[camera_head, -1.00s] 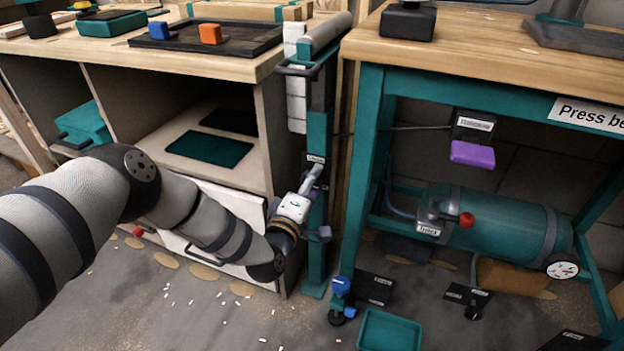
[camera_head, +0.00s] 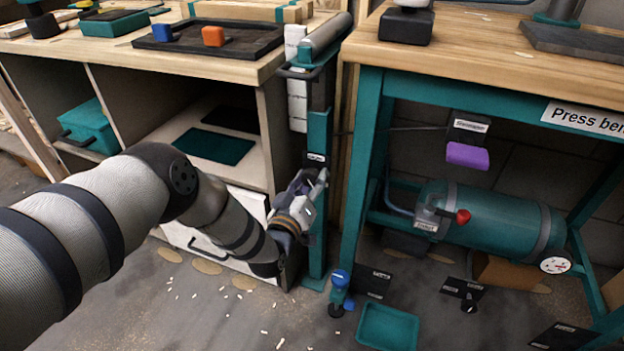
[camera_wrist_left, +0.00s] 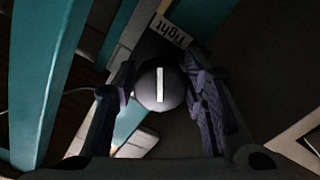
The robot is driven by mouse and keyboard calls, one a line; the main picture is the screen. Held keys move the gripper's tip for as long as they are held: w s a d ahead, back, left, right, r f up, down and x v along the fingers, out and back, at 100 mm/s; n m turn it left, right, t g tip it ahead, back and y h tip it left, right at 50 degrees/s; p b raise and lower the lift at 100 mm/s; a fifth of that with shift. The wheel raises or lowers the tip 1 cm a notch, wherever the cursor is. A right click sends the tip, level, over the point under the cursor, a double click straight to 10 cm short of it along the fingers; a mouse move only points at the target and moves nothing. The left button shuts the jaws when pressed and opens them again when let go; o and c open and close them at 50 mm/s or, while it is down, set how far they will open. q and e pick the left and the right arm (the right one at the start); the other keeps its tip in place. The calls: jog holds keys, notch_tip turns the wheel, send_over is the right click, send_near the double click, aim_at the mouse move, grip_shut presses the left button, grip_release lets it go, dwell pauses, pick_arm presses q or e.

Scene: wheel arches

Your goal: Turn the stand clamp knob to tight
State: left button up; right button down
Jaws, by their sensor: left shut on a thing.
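The teal stand (camera_head: 318,150) rises between the wooden cabinet and the press bench. Its clamp knob is hidden behind my gripper in the head view. In the left wrist view the knob (camera_wrist_left: 160,87) is round and dark grey, with a white line running up and down the picture. A label reading "Tight" (camera_wrist_left: 171,29) shows upside down just above the knob. My left gripper (camera_head: 319,180) is at the stand's post, and its fingers, also in the left wrist view (camera_wrist_left: 162,95), are shut on the knob from both sides. My right gripper is not in view.
The cabinet (camera_head: 275,140) stands close on the left.

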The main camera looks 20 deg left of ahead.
pick_arm(q)
jog(key=shift+a+m, duration=0.1)
jog(key=shift+m, duration=0.2)
dwell(0.4)
jog(key=o, duration=1.2)
jog(key=shift+c, duration=0.2)
jog(key=shift+s, duration=0.1)
jog(key=s, duration=1.2)
jog(key=shift+a, duration=0.2)
